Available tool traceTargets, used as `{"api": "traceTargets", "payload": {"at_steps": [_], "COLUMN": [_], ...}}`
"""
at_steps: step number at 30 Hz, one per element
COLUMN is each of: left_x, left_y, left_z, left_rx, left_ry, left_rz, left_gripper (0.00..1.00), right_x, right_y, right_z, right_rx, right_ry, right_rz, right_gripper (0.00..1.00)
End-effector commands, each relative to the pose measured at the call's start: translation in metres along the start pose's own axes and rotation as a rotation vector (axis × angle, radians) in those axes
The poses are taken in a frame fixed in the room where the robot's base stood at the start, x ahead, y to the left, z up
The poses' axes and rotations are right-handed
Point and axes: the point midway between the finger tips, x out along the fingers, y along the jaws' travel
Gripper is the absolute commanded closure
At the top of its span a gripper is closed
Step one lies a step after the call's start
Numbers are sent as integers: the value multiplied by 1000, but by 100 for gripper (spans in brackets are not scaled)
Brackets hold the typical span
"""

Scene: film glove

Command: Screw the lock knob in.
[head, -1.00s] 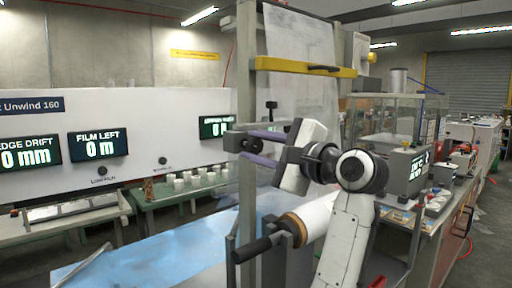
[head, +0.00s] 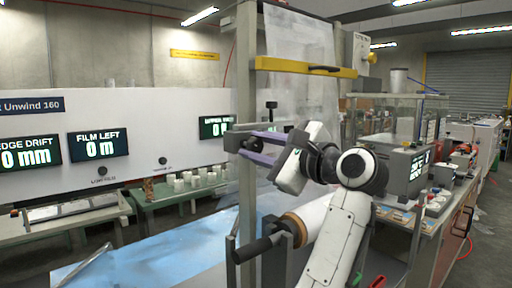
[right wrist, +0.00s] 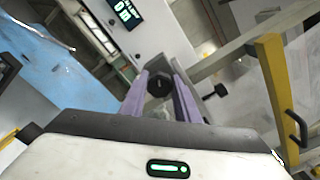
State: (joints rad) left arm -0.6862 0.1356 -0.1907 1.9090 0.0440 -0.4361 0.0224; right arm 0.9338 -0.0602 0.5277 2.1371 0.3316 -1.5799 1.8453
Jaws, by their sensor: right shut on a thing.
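The lock knob, a dark round knob (head: 234,141), is at the upright grey post in the head view. In the right wrist view the dark knob (right wrist: 160,84) sits between the two purple fingers. My right gripper (head: 250,146) comes from the right with its fingers pointing left, shut on the knob. The gripper also shows in the right wrist view (right wrist: 160,92). The knob's thread and its hole are hidden, so I cannot tell how deep it sits. My left gripper is not in view.
A yellow bar (head: 305,67) crosses above my gripper, with clear film (head: 300,110) hanging behind. A white film roll (head: 317,214) with a black-ended shaft (head: 258,246) lies below. A second black knob (head: 271,105) stands nearby. A green table (head: 165,199) with white cups is behind.

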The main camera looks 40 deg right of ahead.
Motion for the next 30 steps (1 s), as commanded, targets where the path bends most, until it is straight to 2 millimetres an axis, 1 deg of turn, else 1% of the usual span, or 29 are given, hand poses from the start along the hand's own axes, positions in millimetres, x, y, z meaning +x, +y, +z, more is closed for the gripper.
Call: {"api": "traceTargets", "payload": {"at_steps": [2,3,5,6,14,17,20,27,30], "left_x": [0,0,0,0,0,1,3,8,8], "left_y": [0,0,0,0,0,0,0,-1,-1], "left_z": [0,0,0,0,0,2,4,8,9], "left_rx": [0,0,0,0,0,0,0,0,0], "left_ry": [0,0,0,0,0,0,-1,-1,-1], "left_rz": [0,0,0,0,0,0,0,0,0], "left_gripper": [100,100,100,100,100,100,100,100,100], "right_x": [0,0,0,0,-1,-6,-21,-69,-85], "right_y": [3,3,3,3,1,1,1,0,0], "right_z": [-3,-3,-3,-2,-1,-1,-1,-2,-1], "right_rx": [1,1,1,0,-1,-1,-1,-2,-1], "right_ry": [7,7,7,6,3,2,2,4,3], "right_rz": [10,9,8,7,4,2,-1,-3,0], "right_gripper": [94,65,55,52,52,52,52,52,52]}}
